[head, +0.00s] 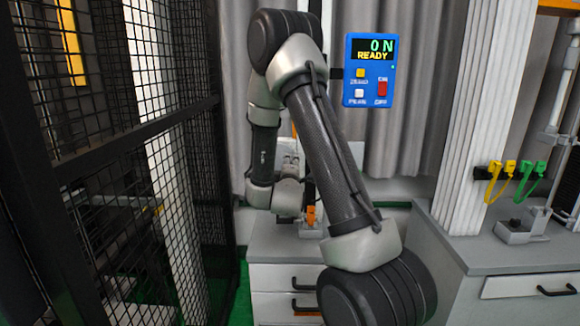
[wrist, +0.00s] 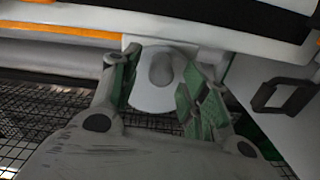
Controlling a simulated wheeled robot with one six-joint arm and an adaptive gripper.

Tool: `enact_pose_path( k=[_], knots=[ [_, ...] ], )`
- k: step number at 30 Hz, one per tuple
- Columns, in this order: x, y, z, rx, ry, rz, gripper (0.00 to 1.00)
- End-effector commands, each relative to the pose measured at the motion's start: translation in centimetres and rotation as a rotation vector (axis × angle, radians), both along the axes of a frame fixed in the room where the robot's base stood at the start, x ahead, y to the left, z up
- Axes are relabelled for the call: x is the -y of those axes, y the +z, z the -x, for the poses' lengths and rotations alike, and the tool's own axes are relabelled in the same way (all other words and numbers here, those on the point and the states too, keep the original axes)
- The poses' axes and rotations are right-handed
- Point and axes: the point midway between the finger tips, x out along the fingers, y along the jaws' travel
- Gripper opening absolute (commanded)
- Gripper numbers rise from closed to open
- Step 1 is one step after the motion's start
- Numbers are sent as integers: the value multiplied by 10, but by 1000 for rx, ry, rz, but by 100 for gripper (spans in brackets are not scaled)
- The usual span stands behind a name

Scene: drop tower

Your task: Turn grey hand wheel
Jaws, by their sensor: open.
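A pale grey rounded disc with a darker grey knob (wrist: 162,70) shows in the wrist view, at the upper middle. It looks like the grey hand wheel (wrist: 155,100), though its rim is partly hidden by my fingers. My gripper (wrist: 161,66) is open, with one green-padded finger at the left of the disc and one at the right. I cannot tell whether either pad touches it. In the head view my arm crosses the middle, and the wheel and my fingertips cannot be made out clearly there.
A blue display box (head: 370,70) reads "0 N READY". A black mesh fence (head: 120,150) stands close at the left. A grey-topped cabinet (head: 480,250) with yellow and green clips above it (head: 510,170) is at the right. A black handle (wrist: 283,95) shows in the wrist view.

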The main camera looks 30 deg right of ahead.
Motion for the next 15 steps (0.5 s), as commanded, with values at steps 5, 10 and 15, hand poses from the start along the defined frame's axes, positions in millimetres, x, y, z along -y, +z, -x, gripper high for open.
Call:
enact_pose_path(
  k=[5, 10, 15],
  knots=[
    [-20, 0, 27, -2, 5, 0, 45],
    [-31, 1, 43, 0, 4, 0, 45],
    [-33, 1, 47, 1, 3, 1, 45]
  ],
)
